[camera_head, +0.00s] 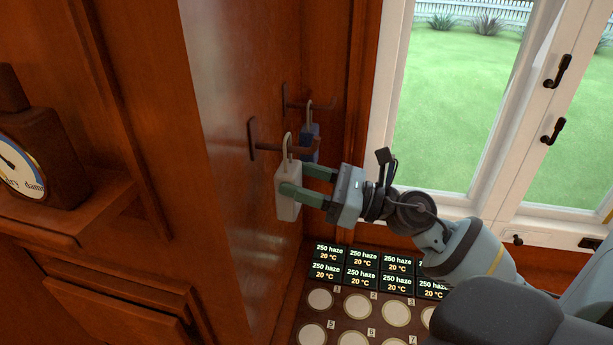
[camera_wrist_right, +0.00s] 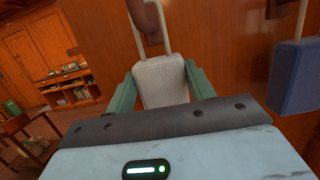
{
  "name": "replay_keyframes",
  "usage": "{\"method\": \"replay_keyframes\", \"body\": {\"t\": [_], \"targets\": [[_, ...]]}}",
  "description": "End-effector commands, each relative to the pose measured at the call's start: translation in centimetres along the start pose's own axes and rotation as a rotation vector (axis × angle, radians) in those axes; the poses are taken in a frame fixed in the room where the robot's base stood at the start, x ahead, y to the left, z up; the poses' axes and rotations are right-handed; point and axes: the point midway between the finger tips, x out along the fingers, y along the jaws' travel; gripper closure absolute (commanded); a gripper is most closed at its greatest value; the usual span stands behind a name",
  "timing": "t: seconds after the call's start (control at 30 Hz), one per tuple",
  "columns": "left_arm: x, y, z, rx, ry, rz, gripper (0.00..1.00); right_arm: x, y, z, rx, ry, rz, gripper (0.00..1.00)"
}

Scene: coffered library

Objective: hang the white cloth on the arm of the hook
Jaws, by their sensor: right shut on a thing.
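The white cloth (camera_head: 288,196) is a pale, block-like piece with a loop on top. My right gripper (camera_head: 290,192) is shut on it, with green fingers on its two sides. The wrist view also shows the white cloth (camera_wrist_right: 162,82) between the fingers. The near brown hook (camera_head: 265,146) sticks out from the wooden wall. The loop top shows above the hook's arm in the head view, and the arm (camera_wrist_right: 149,22) shows between the loop's two sides in the wrist view. The loop top is outside the wrist view. My left gripper is not in view.
A blue piece (camera_head: 310,143) hangs by its loop at a farther hook (camera_head: 296,104), close behind; it also shows in the wrist view (camera_wrist_right: 296,78). A window (camera_head: 450,100) is at right. A board with round discs (camera_head: 357,306) lies below.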

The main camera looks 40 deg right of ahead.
Motion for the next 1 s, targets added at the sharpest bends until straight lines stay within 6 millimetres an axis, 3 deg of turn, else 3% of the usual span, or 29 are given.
{"method": "replay_keyframes", "body": {"t": [0.3,0.97,1.0], "targets": [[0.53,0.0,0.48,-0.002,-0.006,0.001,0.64,0.05,-0.02,-1.09,0.0,0.0,0.0,0.92],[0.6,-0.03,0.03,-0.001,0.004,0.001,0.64,0.07,-0.01,-1.13,0.0,-0.001,0.0,0.92],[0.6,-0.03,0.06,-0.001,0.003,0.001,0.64,0.06,-0.01,-1.13,0.0,-0.001,0.0,0.44]]}}
